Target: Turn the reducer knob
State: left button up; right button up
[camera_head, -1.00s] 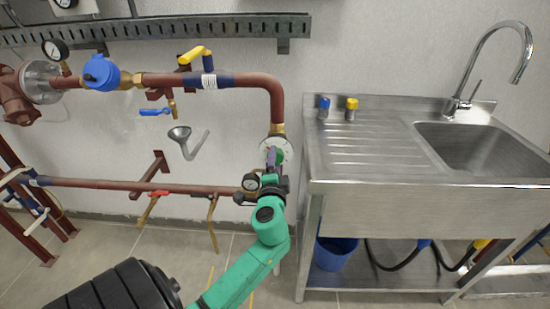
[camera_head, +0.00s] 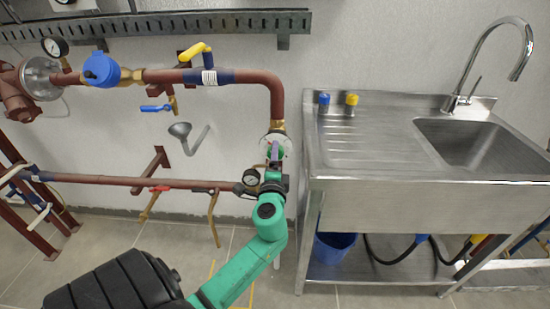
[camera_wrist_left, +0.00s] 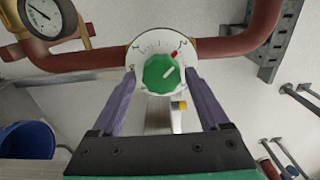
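In the head view the dial (camera_head: 287,146) is at the lower end of the vertical pipe, partly hidden by my gripper. My left gripper (camera_wrist_left: 160,72) is open, with one purple finger on each side of the knob. Gaps show between the fingers and the knob in the wrist view. In the head view the left gripper (camera_head: 275,152) is in front of the dial. My right gripper is not in view.
A pressure gauge (camera_head: 251,177) is just left of my gripper on the lower pipe (camera_head: 110,182). The upper pipe (camera_head: 255,79) carries a yellow-handled valve (camera_head: 195,51). A steel sink unit (camera_head: 380,183) stands close on the right. A funnel (camera_head: 180,129) is on the wall.

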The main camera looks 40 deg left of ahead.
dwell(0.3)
pick_arm(q)
jog(key=b+v, duration=0.2)
jog(key=v, duration=1.2)
jog(key=shift+s+d+b, duration=0.2)
jog(key=shift+s+b, duration=0.05)
jog(key=shift+b, duration=0.15)
